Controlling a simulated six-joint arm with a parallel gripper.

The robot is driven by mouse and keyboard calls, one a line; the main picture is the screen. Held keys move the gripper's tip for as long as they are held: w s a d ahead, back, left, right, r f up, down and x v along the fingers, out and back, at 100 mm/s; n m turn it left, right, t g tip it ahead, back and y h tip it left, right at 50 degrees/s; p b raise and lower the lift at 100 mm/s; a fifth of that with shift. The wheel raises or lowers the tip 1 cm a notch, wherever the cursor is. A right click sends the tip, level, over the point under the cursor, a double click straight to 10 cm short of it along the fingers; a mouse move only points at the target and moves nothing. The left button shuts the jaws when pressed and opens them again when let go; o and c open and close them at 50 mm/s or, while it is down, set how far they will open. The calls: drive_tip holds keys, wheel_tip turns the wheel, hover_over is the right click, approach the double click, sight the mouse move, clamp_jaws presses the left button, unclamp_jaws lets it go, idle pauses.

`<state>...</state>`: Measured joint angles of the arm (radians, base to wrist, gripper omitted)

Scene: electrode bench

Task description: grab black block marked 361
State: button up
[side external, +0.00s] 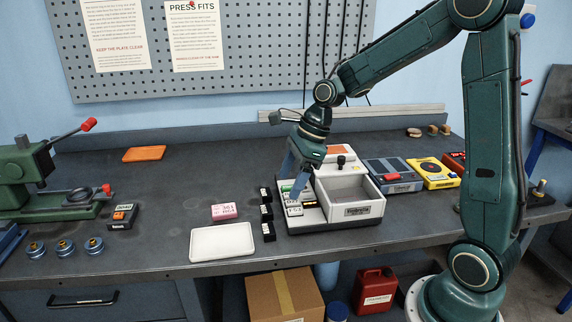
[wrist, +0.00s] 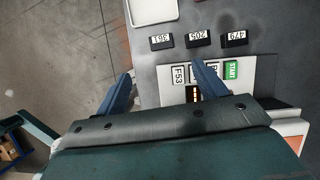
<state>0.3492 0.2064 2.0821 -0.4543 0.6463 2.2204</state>
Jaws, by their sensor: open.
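The black block marked 361 (wrist: 162,42) stands in a row with two other black blocks, marked 205 (wrist: 198,39) and 479 (wrist: 235,39). In the side view the 361 block (side external: 268,232) is the one nearest the bench's front edge, close to the white tray. My gripper (side external: 292,180) is over the left part of the white-topped machine, to the right of the row. In the wrist view my gripper (wrist: 165,79) shows two blue fingers spread apart with nothing between them. The block lies beyond the fingertips, not touched.
The white tray (side external: 221,256) and a pink box (side external: 224,211) are left of the row. The machine (side external: 304,221) with its grey open bin (side external: 350,204) stands right of it. A green press (side external: 62,203) is at far left.

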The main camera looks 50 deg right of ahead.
drive_tip(key=shift+w+f+m, duration=0.15)
drive_tip(key=shift+f+m, duration=0.05)
drive_tip(key=shift+m, duration=0.1)
drive_tip(key=shift+f, duration=0.1)
hover_over(269, 228)
drive_tip(key=s+d, duration=0.2)
drive_tip(key=shift+w+a+f, duration=0.1)
drive_tip(key=shift+w+f, duration=0.05)
drive_tip(key=shift+f, duration=1.8)
drive_tip(key=shift+w+a+f, duration=0.1)
drive_tip(key=shift+f, duration=1.85)
drive_tip(key=shift+f, duration=0.1)
drive_tip(key=shift+x, duration=2.45)
drive_tip(key=c, duration=1.3)
